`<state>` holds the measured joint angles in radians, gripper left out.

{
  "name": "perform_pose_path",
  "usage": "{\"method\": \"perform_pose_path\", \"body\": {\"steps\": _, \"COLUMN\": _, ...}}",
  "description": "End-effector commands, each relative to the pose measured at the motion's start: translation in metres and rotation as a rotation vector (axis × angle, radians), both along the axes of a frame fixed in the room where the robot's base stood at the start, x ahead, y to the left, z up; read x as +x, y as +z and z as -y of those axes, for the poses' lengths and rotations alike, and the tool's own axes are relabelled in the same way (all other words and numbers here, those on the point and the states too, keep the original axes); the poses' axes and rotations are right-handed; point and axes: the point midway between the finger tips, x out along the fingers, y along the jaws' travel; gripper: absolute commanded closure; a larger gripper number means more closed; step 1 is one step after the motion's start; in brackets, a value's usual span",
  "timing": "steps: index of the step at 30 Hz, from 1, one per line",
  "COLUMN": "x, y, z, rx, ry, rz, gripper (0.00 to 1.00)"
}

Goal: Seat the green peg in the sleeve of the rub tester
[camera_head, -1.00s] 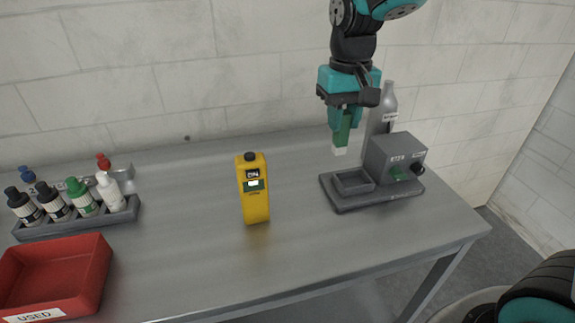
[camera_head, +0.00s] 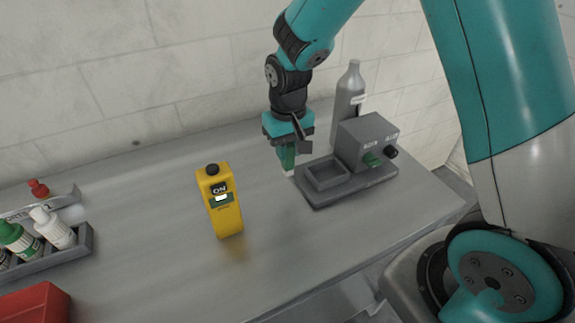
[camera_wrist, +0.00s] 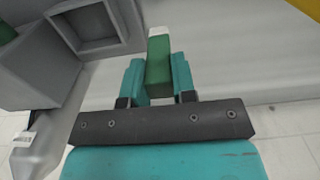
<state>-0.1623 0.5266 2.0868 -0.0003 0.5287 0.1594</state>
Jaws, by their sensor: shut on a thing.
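My gripper (camera_head: 288,152) is shut on the green peg (camera_wrist: 158,65), which has a white tip and points down; it also shows in the head view (camera_head: 287,160). The grey rub tester (camera_head: 367,143) stands on the table to the right of my gripper. Its sleeve (camera_head: 326,182), a square open-topped frame, sits on the left part of its base. The peg's tip is left of the sleeve in the head view, outside it. In the wrist view the sleeve (camera_wrist: 122,22) is at the upper left, apart from the peg. The exact height of the tip above the table is unclear.
A yellow device (camera_head: 221,205) marked ON stands left of my gripper. A grey bottle (camera_head: 348,92) stands behind the tester. A bottle rack (camera_head: 86,238) and a red tray (camera_head: 35,303) are at the left. The table between the yellow device and tester is clear.

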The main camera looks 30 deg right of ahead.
Motion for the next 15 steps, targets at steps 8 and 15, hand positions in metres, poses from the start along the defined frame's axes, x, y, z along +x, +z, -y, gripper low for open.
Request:
{"method": "perform_pose_path", "body": {"steps": 8, "x": -0.001, "y": -0.031, "z": 0.002, "rx": 0.000, "ry": -0.003, "rz": -0.002, "gripper": 1.00}}
{"method": "perform_pose_path", "body": {"steps": 15, "x": 0.000, "y": -0.061, "z": 0.002, "rx": 0.000, "ry": -0.003, "rz": -0.001, "gripper": 1.00}}
